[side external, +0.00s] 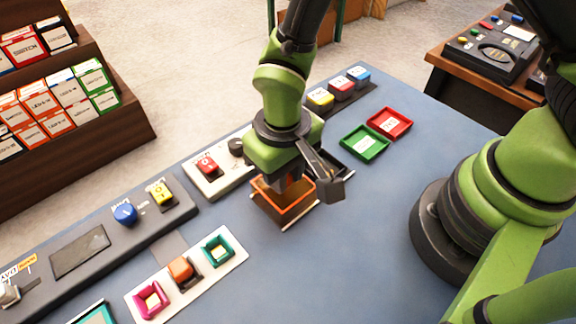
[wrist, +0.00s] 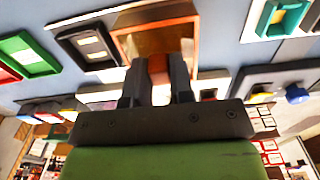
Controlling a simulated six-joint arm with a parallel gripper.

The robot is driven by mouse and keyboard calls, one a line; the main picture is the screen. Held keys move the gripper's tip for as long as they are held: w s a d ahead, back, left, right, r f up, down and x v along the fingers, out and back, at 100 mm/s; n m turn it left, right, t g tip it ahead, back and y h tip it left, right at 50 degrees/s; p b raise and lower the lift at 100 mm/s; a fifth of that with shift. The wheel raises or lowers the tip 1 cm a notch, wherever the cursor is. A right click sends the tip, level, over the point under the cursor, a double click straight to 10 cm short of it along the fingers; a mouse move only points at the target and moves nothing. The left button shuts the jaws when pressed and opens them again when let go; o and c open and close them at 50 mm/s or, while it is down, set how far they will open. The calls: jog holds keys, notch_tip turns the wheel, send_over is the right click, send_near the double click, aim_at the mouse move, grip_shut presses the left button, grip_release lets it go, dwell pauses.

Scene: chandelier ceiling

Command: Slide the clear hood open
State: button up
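The clear hood (side external: 283,208) shows as an orange-edged, see-through box on the blue table, below my gripper (side external: 291,186) in the side view. In the wrist view the hood (wrist: 126,45) is an orange frame just beyond the fingers. My gripper (wrist: 157,78) points at it with its two fingers apart. A reddish-orange piece (wrist: 157,66) shows in the gap between the fingers. I cannot tell whether the fingers touch it or it lies behind them. My wrist hides part of the hood in the side view.
A white panel with a red button (side external: 207,166) lies left of the hood. Green (side external: 364,144) and red (side external: 390,122) trays lie to the right. A dark tray (side external: 337,160) lies close by. A panel of coloured square frames (side external: 187,274) is at the front left. Blue table right of the hood is clear.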

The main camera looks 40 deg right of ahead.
jog(key=o, duration=0.4)
jog(key=shift+r, duration=0.15)
notch_tip(320, 180, up, 10)
dwell(0.4)
notch_tip(320, 180, up, 5)
jog(key=shift+f, duration=0.15)
dwell(0.4)
grip_shut()
